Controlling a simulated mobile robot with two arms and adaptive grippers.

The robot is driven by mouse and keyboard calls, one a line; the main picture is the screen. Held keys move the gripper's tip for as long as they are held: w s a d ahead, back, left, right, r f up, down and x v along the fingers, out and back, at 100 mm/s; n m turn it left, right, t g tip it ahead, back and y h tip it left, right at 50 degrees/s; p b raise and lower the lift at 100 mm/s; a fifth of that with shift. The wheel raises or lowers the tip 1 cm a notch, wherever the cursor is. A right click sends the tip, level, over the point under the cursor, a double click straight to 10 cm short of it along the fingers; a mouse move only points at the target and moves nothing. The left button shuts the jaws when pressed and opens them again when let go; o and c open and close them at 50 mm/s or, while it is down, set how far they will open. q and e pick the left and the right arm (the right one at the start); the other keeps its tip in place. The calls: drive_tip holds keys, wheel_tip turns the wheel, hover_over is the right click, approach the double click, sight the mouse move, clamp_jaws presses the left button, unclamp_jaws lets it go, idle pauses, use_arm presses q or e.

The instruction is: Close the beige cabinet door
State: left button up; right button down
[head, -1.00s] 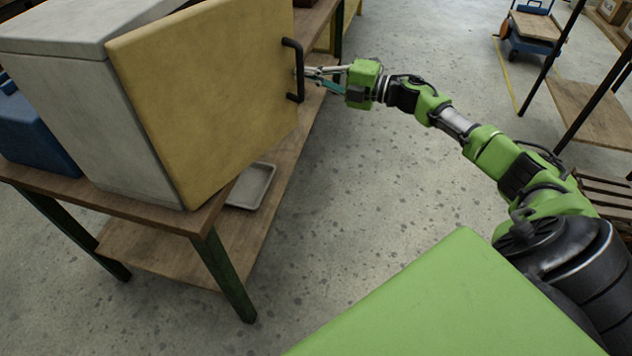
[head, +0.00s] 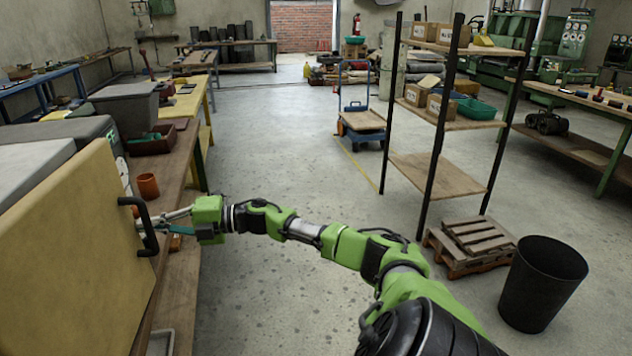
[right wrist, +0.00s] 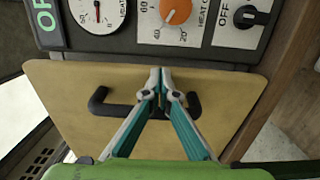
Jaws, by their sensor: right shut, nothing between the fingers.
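The beige cabinet door (head: 75,255) fills the lower left of the head view. Its top edge parts from the grey cabinet (head: 30,172) toward the far end, so it looks slightly ajar. A black bar handle (head: 148,228) is on the door's far side. My right gripper (head: 160,220) is at the handle from the right, its fingers shut and empty. In the right wrist view the closed fingers (right wrist: 160,76) cross in front of the handle (right wrist: 103,106) and hide its middle; contact with the door (right wrist: 75,85) cannot be told. My left gripper is not in view.
A grey control panel (right wrist: 210,22) with dials is above the door in the right wrist view. An orange-brown cup (head: 147,186) stands on the wooden bench behind the handle. A black bin (head: 542,283), pallets (head: 470,243) and a shelf (head: 438,172) stand right. The middle floor is clear.

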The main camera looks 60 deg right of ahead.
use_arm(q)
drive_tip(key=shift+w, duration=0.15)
use_arm(e)
drive_tip(key=m+t+h+p, duration=0.25)
drive_tip(key=m+p, duration=0.35)
drive_tip(key=m, duration=1.4)
approach(153, 231)
drive_tip(key=shift+g+h, duration=0.35)
drive_tip(key=x, duration=0.2)
drive_tip(key=r+b+x, duration=0.1)
drive_tip(key=x, duration=0.2)
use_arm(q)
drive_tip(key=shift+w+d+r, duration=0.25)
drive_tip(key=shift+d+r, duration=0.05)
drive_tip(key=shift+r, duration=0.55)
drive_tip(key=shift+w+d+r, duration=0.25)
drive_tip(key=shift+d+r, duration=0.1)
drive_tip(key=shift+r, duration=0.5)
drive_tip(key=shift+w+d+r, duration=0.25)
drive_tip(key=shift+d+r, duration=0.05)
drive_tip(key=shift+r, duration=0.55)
use_arm(e)
drive_tip(key=shift+x, duration=1)
drive_tip(key=shift+f, duration=0.1)
